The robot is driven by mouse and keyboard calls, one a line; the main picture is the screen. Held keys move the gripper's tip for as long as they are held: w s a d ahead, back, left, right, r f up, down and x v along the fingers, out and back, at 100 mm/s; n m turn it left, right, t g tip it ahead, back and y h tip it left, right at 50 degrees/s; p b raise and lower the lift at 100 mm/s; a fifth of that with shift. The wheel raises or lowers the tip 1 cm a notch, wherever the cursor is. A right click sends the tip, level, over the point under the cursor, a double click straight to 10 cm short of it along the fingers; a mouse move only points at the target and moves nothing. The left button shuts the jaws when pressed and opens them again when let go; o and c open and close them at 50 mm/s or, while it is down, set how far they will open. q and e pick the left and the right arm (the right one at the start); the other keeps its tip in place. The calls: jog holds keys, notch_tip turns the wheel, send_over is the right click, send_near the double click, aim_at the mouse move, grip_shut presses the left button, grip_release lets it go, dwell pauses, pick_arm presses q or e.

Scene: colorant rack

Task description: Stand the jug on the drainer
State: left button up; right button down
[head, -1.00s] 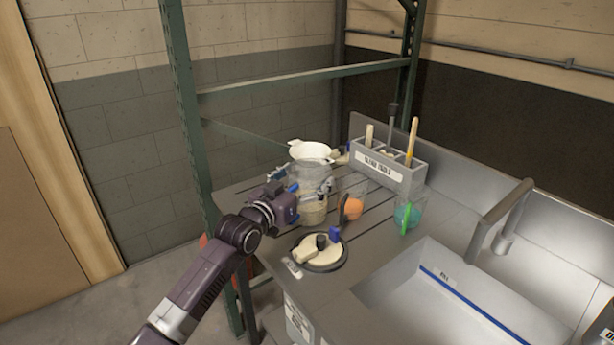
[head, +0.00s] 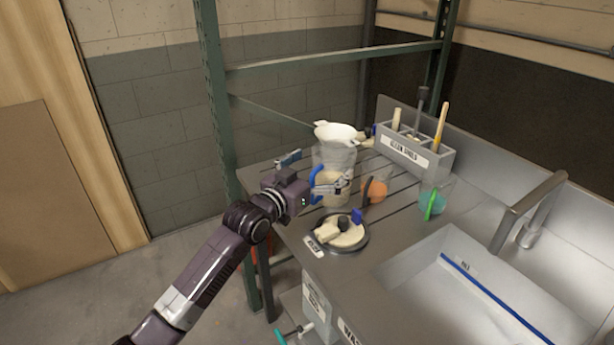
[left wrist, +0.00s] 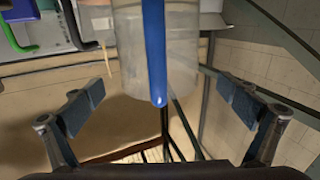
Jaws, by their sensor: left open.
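The jug (head: 337,165) is clear with a blue handle and stands upright on the slatted grey drainer (head: 268,172), near its far left end. My left gripper (head: 310,174) is open at the handle side of the jug. In the left wrist view, the blue handle (left wrist: 154,50) runs between the two spread fingers (left wrist: 160,108) with a gap on each side. The clear jug body (left wrist: 182,70) is behind the handle. Part of the jug is hidden by a finger in the head view. My right gripper is out of view.
A white two-handled bowl (head: 337,132) shows at the jug's top; I cannot tell whether it rests on it. The sink (head: 450,290) is at right.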

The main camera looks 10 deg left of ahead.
aim_at(312, 173)
pick_arm(q)
jog(key=v, duration=0.8)
